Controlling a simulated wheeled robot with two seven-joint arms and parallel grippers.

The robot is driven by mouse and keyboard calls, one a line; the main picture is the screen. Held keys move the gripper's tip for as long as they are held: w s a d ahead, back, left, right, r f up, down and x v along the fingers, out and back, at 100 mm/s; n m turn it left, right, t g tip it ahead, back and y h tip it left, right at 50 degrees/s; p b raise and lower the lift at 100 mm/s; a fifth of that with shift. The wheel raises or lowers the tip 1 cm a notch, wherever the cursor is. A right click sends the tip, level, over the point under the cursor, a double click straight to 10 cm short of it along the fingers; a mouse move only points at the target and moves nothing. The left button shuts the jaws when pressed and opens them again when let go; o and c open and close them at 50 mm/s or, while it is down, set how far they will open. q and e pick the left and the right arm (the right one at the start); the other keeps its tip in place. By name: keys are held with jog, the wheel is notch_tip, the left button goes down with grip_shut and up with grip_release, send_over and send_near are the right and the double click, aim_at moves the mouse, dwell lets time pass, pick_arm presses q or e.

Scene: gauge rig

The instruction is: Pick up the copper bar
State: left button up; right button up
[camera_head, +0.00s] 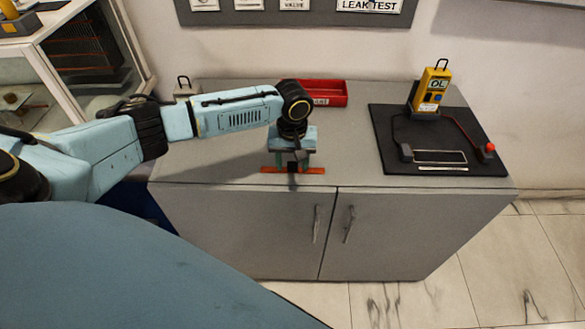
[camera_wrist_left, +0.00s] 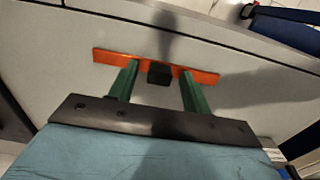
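The copper bar (camera_head: 316,170) is a thin orange strip lying on the grey cabinet top near its front edge. It also shows in the left wrist view (camera_wrist_left: 110,57), with a small black block (camera_wrist_left: 160,74) at its middle. My left gripper (camera_head: 292,163) points down over the bar. In the left wrist view its two green fingers (camera_wrist_left: 160,68) stand apart on either side of the black block, with a gap at each side. The fingertips are at the bar; whether they touch it I cannot tell. My right gripper is not in view.
A black mat (camera_head: 384,137) on the right of the cabinet top (camera_head: 215,155) holds a yellow meter (camera_head: 431,90) with a black and a red-tipped probe and a white-outlined rectangle. A red tray (camera_head: 331,92) stands behind my left gripper. The cabinet top between bar and mat is clear.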

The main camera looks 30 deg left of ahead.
aim_at(293, 163)
pick_arm(q)
grip_shut()
notch_tip(293, 163, up, 10)
jog(key=p, duration=0.2)
dwell(0.4)
